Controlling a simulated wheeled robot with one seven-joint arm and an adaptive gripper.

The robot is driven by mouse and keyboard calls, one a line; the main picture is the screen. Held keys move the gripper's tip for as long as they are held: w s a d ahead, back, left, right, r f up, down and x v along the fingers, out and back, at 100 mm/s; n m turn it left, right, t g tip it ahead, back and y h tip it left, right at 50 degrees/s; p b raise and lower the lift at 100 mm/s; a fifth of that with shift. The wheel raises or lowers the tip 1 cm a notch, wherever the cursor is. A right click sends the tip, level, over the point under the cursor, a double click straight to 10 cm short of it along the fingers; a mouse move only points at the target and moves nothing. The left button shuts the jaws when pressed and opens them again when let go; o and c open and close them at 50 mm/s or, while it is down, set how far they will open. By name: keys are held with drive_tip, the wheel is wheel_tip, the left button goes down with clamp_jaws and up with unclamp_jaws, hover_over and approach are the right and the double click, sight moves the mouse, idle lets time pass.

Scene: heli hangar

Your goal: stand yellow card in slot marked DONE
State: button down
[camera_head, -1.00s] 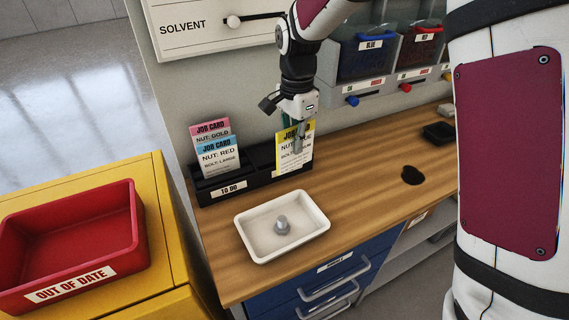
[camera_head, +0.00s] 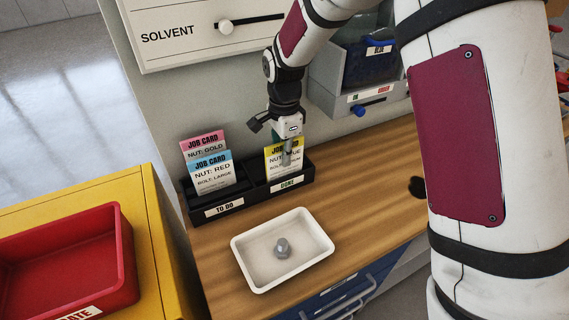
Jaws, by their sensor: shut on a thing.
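The yellow job card (camera_head: 274,164) stands upright at the slot marked DONE (camera_head: 289,183), the right part of the black card rack (camera_head: 245,204). Its lower edge is hidden behind the rack's front wall. My gripper (camera_head: 287,160) is shut on the yellow card, in front of it and covering part of its print. I cannot tell whether the card touches the slot's bottom. A pink card (camera_head: 203,145) and a blue card (camera_head: 212,172) stand in the rack's left slot, marked TO DO.
A white tray (camera_head: 322,252) with a grey bolt (camera_head: 282,248) stands on the wooden bench in front of the rack. A red bin (camera_head: 122,262) sits on a yellow cabinet (camera_head: 157,240) at left.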

drive_tip(key=shift+f, duration=1.55)
drive_tip(key=shift+f, duration=0.15)
drive_tip(key=c, duration=1.7)
unclamp_jaws()
wheel_tip(320, 180, up, 12)
drive_tip(key=shift+r+b, duration=0.25)
drive_tip(key=shift+b, duration=0.2)
